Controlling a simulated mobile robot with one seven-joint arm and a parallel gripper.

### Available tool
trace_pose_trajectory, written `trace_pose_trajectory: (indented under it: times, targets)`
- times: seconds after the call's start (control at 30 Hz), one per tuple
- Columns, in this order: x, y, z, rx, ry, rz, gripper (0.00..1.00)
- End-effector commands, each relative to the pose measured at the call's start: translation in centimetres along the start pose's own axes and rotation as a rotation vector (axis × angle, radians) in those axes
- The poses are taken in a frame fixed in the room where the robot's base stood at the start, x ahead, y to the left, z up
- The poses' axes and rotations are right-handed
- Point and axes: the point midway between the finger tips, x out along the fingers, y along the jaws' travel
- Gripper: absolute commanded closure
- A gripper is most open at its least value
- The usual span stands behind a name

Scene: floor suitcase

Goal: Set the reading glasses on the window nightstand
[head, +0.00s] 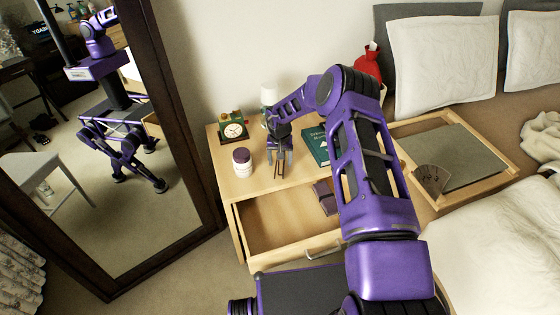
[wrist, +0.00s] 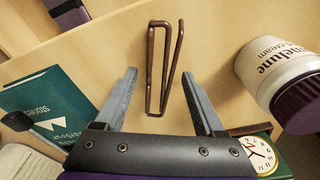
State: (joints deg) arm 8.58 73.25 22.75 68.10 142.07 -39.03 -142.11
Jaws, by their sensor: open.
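The reading glasses (wrist: 151,70) show as a thin brown folded frame on pale wood in the wrist view. In the head view they are a small brown shape (head: 280,171) on the nightstand top (head: 262,184), under my gripper. My gripper (wrist: 159,75) is open, with one grey finger on each side of the lower part of the glasses. In the head view my gripper (head: 280,158) points down over the nightstand.
A cream jar (head: 242,162) and a clock (head: 233,130) stand left of my gripper; a green book (head: 315,147) lies to the right. The nightstand drawer (head: 268,222) is open with a purple item (head: 325,197) inside. A tray (head: 455,155) lies on the bed.

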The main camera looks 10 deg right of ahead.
Motion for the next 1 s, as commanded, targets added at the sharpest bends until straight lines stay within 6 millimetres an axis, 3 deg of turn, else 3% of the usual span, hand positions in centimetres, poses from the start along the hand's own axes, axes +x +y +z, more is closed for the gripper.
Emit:
trace_pose_trajectory:
  times: [0.5, 0.7, 1.0]
  targets:
    - [-10.2, 0.1, -0.1, 0.002, 0.002, -0.002, 0.29]
    - [-11.8, 0.0, 0.0, 0.002, 0.001, -0.002, 0.29]
    - [-11.9, 0.0, 0.0, 0.001, 0.0, -0.001, 0.29]
